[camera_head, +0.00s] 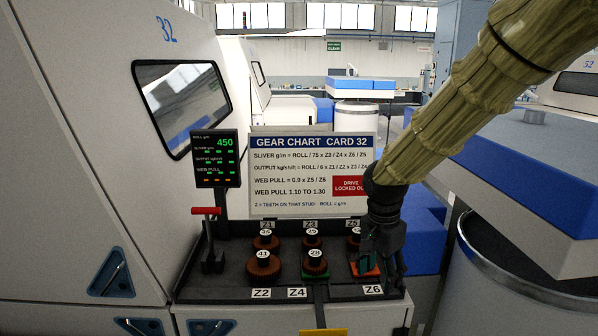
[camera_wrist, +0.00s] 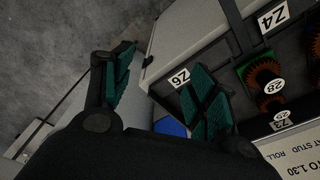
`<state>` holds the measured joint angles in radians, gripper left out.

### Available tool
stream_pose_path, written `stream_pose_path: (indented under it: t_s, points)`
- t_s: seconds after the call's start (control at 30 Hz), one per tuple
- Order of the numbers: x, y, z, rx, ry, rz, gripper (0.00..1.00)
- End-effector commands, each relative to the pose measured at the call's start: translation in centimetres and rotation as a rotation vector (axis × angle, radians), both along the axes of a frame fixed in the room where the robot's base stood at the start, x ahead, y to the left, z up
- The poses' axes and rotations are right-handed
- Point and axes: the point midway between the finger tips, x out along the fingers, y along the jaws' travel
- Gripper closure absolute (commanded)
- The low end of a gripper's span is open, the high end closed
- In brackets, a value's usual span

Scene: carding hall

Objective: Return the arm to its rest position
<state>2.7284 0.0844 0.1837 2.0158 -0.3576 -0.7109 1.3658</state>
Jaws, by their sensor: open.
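My gripper (camera_head: 384,262) hangs at the end of my sleeved arm, in front of the right end of the dark gear tray (camera_head: 225,287). In the wrist view its green-padded fingers (camera_wrist: 160,80) are spread, with nothing seen between them. The Z6 label (camera_head: 373,290) lies just below it in the head view. An orange piece (camera_head: 370,271) shows behind the fingers, mostly hidden. I cannot tell whether the gripper touches anything.
Brown gears 41 (camera_head: 263,266) and 28 (camera_head: 315,267) sit on the tray, with smaller-looking ones behind. A red-handled lever (camera_head: 207,235) stands left. The gear chart (camera_head: 300,172) rises behind. A blue-and-white machine (camera_head: 530,175) and grey drum (camera_head: 490,285) stand right.

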Motion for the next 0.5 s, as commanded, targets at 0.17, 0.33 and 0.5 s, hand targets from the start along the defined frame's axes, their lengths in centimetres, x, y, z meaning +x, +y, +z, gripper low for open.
stream_pose_path:
  t_s: [0.17,0.33,0.5]
  points:
    - [-0.4,0.2,-3.8,0.019,0.017,0.044,0.42]
    - [-1.0,0.4,-8.1,0.045,0.029,0.098,0.42]
    - [-2.4,0.8,-14.5,0.081,0.045,0.177,0.42]
